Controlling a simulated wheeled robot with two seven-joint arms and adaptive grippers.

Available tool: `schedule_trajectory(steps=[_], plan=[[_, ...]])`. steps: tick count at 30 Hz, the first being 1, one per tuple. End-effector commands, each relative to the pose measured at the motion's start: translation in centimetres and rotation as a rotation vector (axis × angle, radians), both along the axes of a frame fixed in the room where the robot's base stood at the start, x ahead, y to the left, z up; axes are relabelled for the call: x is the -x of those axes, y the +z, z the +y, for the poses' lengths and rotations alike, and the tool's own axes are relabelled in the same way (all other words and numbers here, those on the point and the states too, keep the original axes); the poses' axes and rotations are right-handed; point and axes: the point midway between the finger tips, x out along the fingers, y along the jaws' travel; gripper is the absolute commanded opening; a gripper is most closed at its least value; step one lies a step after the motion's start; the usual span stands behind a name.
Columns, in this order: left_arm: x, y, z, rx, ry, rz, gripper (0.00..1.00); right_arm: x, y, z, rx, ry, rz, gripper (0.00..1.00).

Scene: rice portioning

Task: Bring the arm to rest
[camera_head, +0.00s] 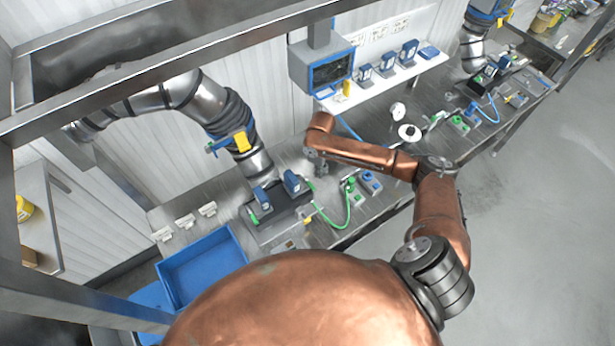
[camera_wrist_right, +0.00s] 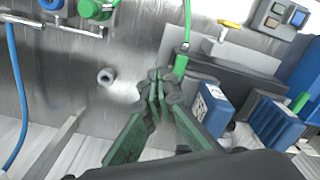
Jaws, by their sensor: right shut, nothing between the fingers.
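My right arm (camera_head: 437,208) is copper coloured. In the head view it reaches up from the bottom, bends at the elbow and runs left over the metal bench (camera_head: 228,213). My right gripper (camera_head: 317,163) is at the arm's far end, mostly hidden under the last link. In the right wrist view my right gripper (camera_wrist_right: 157,88) shows its green fingers closed together and empty. It is over the bench, near the blue blocks with white labels (camera_wrist_right: 211,108). My left gripper is not in view.
A monitor (camera_head: 330,72) hangs behind the gripper. A ribbed duct (camera_head: 232,112) comes down at the left. A blue bin (camera_head: 205,262) stands at the lower left. Green hoses and fittings (camera_head: 351,183) sit close to the arm. Open floor (camera_head: 500,250) lies to the right.

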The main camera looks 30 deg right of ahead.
Motion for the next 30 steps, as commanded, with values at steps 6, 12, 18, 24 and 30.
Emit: schedule_trajectory(steps=[6, 12, 18, 24, 30], plan=[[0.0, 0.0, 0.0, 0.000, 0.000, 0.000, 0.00, -0.1, 1.8, -0.3, 0.001, 0.000, -0.002, 0.00], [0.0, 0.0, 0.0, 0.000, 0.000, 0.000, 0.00, -0.1, 1.9, -0.3, 0.001, 0.000, -0.002, 0.00], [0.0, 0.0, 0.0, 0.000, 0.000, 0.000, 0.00, -0.1, 1.9, -0.3, 0.001, 0.000, -0.003, 0.00], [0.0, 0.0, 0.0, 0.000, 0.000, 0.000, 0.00, 0.2, 1.5, 0.1, -0.005, 0.005, -0.002, 0.00], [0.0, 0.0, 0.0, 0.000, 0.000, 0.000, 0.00, 4.0, -2.2, 5.5, -0.072, 0.059, -0.029, 0.00]])
